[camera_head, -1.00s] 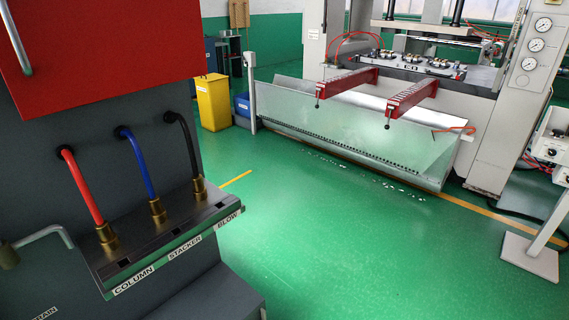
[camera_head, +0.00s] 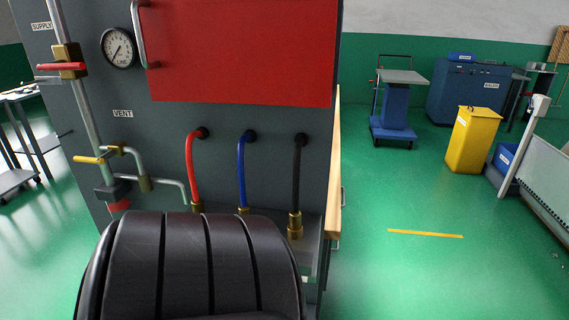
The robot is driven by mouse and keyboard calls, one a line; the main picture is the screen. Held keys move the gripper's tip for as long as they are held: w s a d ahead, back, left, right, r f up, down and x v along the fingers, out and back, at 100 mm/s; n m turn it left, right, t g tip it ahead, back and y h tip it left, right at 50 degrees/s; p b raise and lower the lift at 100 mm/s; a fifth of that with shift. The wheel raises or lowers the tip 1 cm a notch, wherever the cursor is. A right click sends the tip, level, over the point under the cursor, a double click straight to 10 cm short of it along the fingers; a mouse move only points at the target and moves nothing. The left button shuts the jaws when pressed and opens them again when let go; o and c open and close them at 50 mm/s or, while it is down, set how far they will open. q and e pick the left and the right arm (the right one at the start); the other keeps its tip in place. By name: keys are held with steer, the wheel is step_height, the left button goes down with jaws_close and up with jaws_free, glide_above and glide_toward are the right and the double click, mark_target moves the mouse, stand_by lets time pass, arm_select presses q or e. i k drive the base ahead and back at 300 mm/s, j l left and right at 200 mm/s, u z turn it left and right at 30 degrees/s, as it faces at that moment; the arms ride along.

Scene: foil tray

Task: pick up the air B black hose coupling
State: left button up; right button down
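The black hose (camera_head: 297,170) comes out of the dark grey cabinet and bends down to its brass coupling (camera_head: 295,226). The coupling stands upright on the cabinet's ledge, rightmost of three. The blue hose (camera_head: 242,172) and red hose (camera_head: 190,172) are to its left, each with a brass coupling whose lower part is hidden. A large dark, ribbed part of my own body fills the bottom left and covers most of the ledge and its labels. Neither gripper can be made out in this view.
A red panel (camera_head: 240,50) is above the hoses. A gauge (camera_head: 118,47), pipes and a yellow valve handle (camera_head: 88,159) are at left. A wooden edge (camera_head: 334,170) runs down the cabinet's right side. Green floor (camera_head: 400,270) is open at right; a yellow bin (camera_head: 472,140) stands farther back.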

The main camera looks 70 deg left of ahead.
mark_target(294, 215)
steer(key=i+u, duration=0.15)
steer(key=u, duration=0.3)
steer(key=i+u, duration=0.15)
steer(key=u, duration=0.3)
steer(key=i+l+u, duration=0.1)
steer(key=u, duration=0.3)
steer(key=i+l+u, duration=0.15)
steer(key=u, duration=0.3)
